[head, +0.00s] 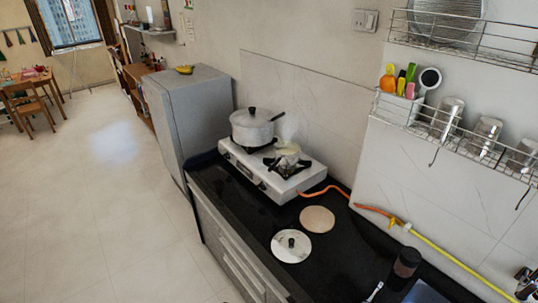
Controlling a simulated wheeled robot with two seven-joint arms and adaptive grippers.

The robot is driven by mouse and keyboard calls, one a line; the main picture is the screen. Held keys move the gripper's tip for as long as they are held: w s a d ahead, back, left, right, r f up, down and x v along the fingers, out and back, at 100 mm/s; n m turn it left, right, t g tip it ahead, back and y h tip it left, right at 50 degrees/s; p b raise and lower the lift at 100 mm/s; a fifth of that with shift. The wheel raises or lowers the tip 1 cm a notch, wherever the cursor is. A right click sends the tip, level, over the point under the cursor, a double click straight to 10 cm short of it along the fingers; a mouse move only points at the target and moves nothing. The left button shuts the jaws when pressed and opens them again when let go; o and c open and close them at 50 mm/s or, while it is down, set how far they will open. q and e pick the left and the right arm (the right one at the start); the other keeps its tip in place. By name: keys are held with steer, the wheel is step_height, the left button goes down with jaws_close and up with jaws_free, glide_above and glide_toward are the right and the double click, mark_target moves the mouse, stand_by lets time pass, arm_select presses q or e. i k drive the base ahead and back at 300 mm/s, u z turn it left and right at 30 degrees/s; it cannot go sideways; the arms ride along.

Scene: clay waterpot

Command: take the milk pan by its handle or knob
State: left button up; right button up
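A grey lidded pot (253,131), which looks like the milk pan, stands upright on the left burner of the white gas stove (262,180). Its lid has a dark knob (252,111) on top, and a short handle-like part (277,117) sticks out at its upper right. A small pale shape (288,149) shows at the right burner; I cannot tell what it is. Neither of my grippers is in view, and nothing is seen touching the pot.
A pale round lid with a dark knob (291,246) and a tan disc (317,219) lie on the black counter (255,222). A dark jar (405,263) stands at the front right. An orange hose (325,190) runs from the stove. A wire rack (455,133) hangs at right.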

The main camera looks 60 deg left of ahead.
mark_target(290, 158)
steer(key=u, duration=3.05)
